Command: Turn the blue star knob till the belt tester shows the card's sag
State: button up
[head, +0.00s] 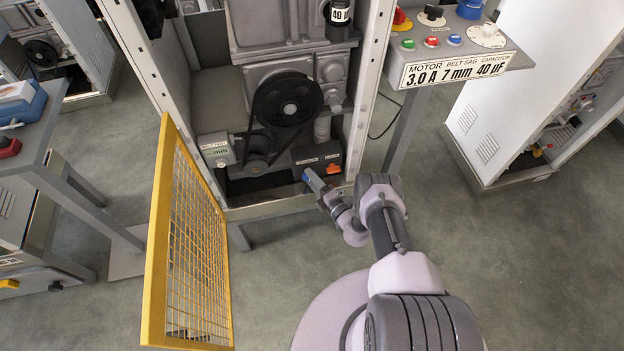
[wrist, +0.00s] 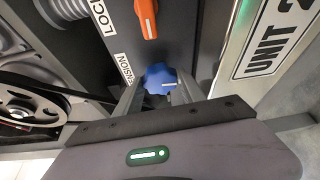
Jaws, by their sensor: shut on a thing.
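The blue star knob (wrist: 160,79) has a white pointer mark and sits on a dark panel beside a label reading partly "...NSION". My gripper (wrist: 159,92) is shut on the knob, one finger on each side. In the head view my gripper (head: 312,181) reaches the dark box low in the cabinet. The belt tester (head: 216,149) is a pale box left of the belt; "mm" shows, but its number is too small to read. The card (head: 455,69) reads 3.0 A, 7 mm under belt sag, and 40 µF. The belt (head: 264,137) runs below the large black pulley (head: 287,99).
An orange lever (wrist: 146,18) sits beside the knob, near a label starting "LOC". The yellow mesh guard door (head: 193,250) stands open at the left of the cabinet. A control stand (head: 465,45) with buttons is at the right. Open floor lies in front.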

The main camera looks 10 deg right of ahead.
dwell(0.4)
jog(key=o, duration=1.4)
jog(key=shift+c, duration=0.2)
jog(key=p+v, duration=0.1)
jog(key=v, duration=1.6)
jog(key=shift+s+f, duration=0.2)
jog(key=shift+d, duration=0.15)
